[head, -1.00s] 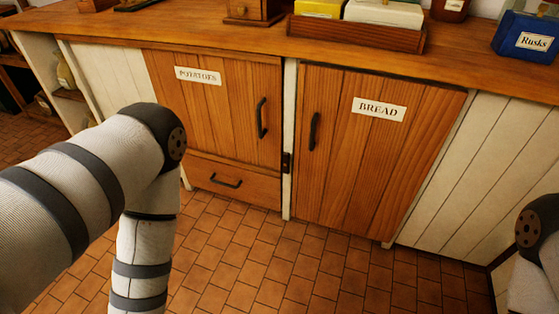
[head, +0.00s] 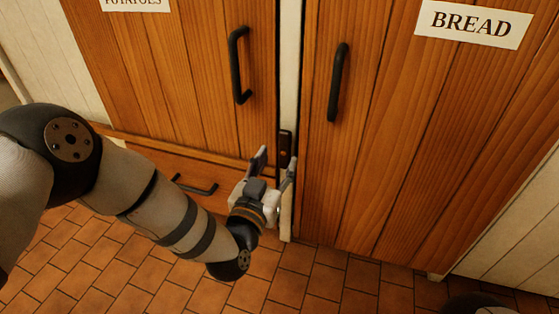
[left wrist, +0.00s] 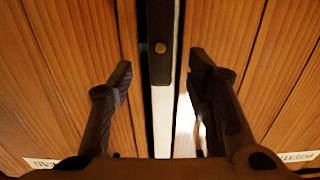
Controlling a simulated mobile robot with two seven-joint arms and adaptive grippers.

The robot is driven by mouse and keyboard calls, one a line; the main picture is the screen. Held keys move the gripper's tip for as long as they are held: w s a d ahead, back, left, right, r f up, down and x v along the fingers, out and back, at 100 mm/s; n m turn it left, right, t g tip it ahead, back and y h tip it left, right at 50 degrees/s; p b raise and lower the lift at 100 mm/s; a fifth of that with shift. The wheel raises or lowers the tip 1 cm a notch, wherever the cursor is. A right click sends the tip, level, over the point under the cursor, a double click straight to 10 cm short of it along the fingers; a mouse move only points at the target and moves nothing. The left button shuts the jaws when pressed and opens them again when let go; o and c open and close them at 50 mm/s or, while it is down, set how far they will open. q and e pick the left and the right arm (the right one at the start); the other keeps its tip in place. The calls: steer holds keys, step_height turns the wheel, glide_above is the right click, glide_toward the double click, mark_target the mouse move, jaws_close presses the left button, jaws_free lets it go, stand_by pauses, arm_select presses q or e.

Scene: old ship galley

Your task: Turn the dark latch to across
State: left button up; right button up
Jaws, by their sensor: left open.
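The dark latch (head: 286,148) is a narrow upright piece on the pale post between the two wooden doors. In the left wrist view the latch (left wrist: 160,40) runs up and down, with a small brass-coloured pivot on it. My left gripper (head: 277,160) is open and empty, just in front of the latch's lower part. In the left wrist view its fingers (left wrist: 161,70) are spread to either side of the latch line, with a gap on both sides. My right gripper is out of view.
The POTATOES door (head: 180,70) with its black handle (head: 237,65) is on the left, above a drawer (head: 150,155). The BREAD door (head: 400,130) with its handle (head: 338,82) is on the right. Tiled floor (head: 330,285) lies below, clear.

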mark_target(284, 149)
arm_select(q)
steer(key=x, duration=0.1)
steer(key=b+x, duration=0.1)
steer(key=x, duration=0.1)
steer(key=shift+f, duration=0.2)
steer(key=shift+w+d+r, duration=0.15)
steer(key=shift+w+r, duration=0.05)
steer(key=shift+w, duration=0.25)
jaws_close()
